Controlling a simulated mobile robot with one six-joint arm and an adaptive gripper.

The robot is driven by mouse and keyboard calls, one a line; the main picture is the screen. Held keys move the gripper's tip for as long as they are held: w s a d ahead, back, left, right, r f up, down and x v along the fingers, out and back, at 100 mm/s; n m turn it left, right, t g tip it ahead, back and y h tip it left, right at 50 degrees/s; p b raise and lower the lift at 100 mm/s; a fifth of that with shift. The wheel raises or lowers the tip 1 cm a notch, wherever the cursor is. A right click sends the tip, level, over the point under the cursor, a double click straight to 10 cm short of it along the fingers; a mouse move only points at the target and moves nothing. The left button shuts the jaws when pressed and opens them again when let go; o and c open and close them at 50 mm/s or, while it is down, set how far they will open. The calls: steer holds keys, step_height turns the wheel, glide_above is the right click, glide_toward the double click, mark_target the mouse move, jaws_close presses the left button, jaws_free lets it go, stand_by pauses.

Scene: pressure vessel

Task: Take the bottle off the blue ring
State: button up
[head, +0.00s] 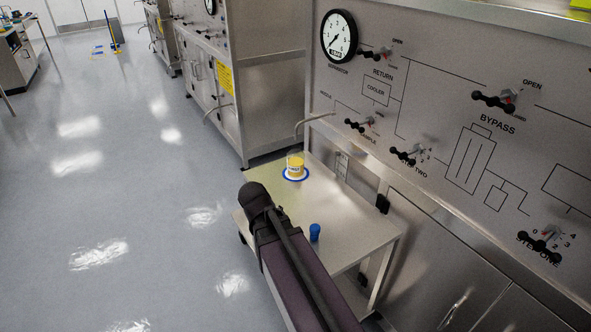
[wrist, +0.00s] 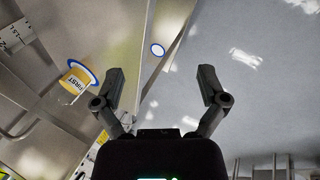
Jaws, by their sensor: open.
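The bottle (head: 295,167) has a yellow label and stands on the blue ring (head: 285,177), towards the far end of a small metal cart top. In the wrist view the bottle (wrist: 76,81) shows the word FIRST on its label, and the blue ring (wrist: 96,73) curves around its base. My gripper (wrist: 160,78) is open and empty. The bottle lies to the left of both fingers, apart from them. In the head view my own arm covers the gripper's fingers.
A small blue cylinder (head: 315,233) stands on the cart top (head: 345,222). A bent metal spout (head: 314,120) juts from the valve panel (head: 440,110) beside the cart. Open floor (head: 130,200) lies left.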

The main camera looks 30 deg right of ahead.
steer(key=w+d+n+t+h+b, duration=0.1)
steer(key=w+d+n, duration=0.1)
steer(key=w+d, duration=0.1)
steer(key=w+d+n+t+h+b, duration=0.1)
steer(key=w+d+n+h+b, duration=0.1)
steer(key=w+d+n, duration=0.1)
steer(key=w+d+n+t+h+b, duration=0.2)
steer(key=w+d+n, duration=0.1)
steer(key=shift+d+r, duration=0.3)
steer(key=shift+d, duration=0.1)
steer(key=w+d+r+n+t+h+b, duration=0.2)
steer(key=w+d+n+t+b, duration=0.15)
steer(key=n, duration=0.25)
steer(key=n+t+b, duration=0.4)
steer(key=n, duration=0.6)
glide_toward(296, 150)
steer(key=shift+s+a, duration=0.6)
steer(key=shift+a, duration=0.25)
steer(key=shift+d, duration=0.1)
steer(key=shift+x, duration=4.25)
steer(key=shift+d, duration=0.1)
